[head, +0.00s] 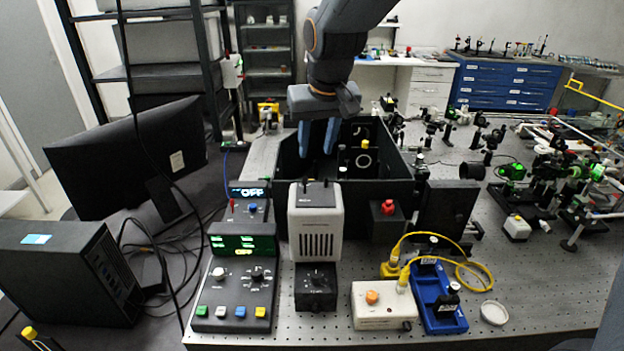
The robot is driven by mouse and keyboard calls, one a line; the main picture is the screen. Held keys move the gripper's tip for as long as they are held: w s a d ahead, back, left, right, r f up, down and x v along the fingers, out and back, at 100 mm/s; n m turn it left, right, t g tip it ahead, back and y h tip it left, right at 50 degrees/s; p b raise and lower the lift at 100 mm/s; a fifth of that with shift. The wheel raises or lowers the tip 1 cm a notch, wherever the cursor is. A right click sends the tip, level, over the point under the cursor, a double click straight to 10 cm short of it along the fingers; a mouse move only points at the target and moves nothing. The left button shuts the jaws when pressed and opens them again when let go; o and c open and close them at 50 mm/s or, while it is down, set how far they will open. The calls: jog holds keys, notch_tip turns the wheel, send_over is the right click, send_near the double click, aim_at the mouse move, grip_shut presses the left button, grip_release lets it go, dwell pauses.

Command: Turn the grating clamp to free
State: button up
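My gripper (317,150) hangs pointing down over the open black spectrometer box (377,192). Its two blue fingers are apart, with nothing visible between them. Inside the box, to the right of the fingers, stand dark parts with a white ring (364,160) and a small yellow piece (365,144). I cannot tell which of these parts, if any, is the grating clamp, or how it is turned. The front wall and the grey lamp housing (316,222) hide much of the box's floor.
A control box with coloured buttons (236,290), a black knob box (316,287) and a cream box with an orange button (384,305) stand in front. A red button (388,207) sits at the front right corner. A monitor (130,158) stands left; optics crowd the right.

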jog(key=d+b+x, duration=0.1)
jog(key=x, duration=1.1)
jog(key=shift+w+a+f+b, duration=0.25)
jog(key=shift+w+a+b, duration=0.1)
jog(key=shift+a+b, duration=0.05)
grip_shut()
